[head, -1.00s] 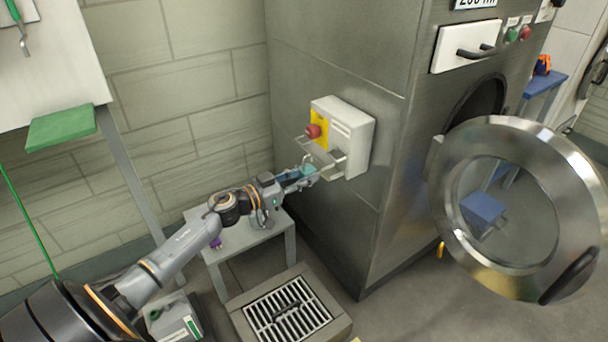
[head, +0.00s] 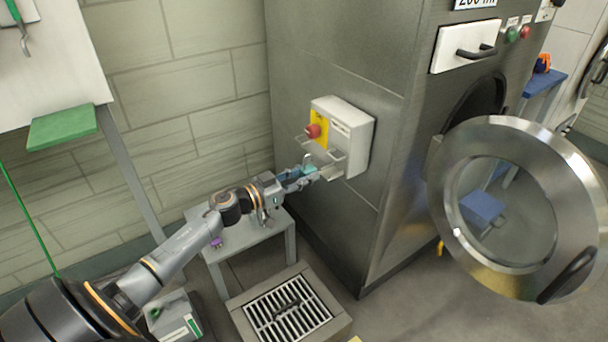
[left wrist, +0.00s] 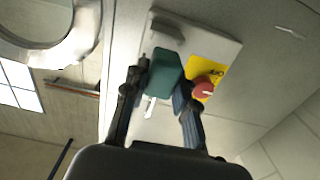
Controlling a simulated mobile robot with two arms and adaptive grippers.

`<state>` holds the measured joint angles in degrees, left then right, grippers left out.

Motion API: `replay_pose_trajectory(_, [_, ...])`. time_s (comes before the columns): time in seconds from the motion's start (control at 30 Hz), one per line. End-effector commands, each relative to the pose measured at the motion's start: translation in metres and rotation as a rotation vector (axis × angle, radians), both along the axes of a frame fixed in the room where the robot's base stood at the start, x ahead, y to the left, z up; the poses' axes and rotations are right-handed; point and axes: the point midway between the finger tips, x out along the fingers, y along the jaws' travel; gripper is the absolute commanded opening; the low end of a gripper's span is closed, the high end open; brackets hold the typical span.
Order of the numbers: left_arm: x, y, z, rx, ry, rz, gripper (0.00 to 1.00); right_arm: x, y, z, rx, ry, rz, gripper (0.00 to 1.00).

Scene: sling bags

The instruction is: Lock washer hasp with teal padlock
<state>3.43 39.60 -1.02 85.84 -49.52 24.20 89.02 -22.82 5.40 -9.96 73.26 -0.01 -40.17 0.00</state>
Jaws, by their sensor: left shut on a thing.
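The teal padlock (head: 309,171) is held in my left gripper (head: 306,176), beside the front of the white switch box (head: 353,138) on the washer's side. In the left wrist view the padlock (left wrist: 164,72) sits between both fingers (left wrist: 160,92), in front of the box with its yellow plate (left wrist: 207,72) and red knob (left wrist: 204,90). The metal hasp (head: 341,160) sticks out from the box's lower front, close to the padlock. Whether the shackle passes through the hasp is too small to tell. My right gripper is out of view.
The washer's round door (head: 450,200) stands open at right. A small grey table (head: 245,236) with a purple item (head: 216,243) is below my left arm. A floor drain grate (head: 288,308) lies in front.

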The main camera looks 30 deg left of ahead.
Motion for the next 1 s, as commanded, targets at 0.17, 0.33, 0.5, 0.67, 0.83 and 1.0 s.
replay_pose_trajectory(0.17, [0.006,-0.002,0.001,-0.002,-0.001,0.001,0.0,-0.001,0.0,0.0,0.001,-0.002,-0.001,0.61])
replay_pose_trajectory(0.33, [0.01,-0.004,0.001,-0.001,-0.002,0.001,0.0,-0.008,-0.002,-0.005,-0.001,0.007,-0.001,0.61])
replay_pose_trajectory(0.5, [0.015,-0.006,0.001,-0.001,-0.002,0.001,0.0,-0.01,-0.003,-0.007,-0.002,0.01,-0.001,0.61])
replay_pose_trajectory(0.67, [0.02,-0.008,0.001,-0.001,-0.002,0.001,0.0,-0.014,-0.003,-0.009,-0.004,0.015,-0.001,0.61])
replay_pose_trajectory(0.83, [0.024,-0.01,0.001,0.0,-0.001,0.001,0.0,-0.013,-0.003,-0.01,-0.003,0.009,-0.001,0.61])
replay_pose_trajectory(1.0, [0.029,-0.012,0.001,-0.001,-0.002,0.001,0.0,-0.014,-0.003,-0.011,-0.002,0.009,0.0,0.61])
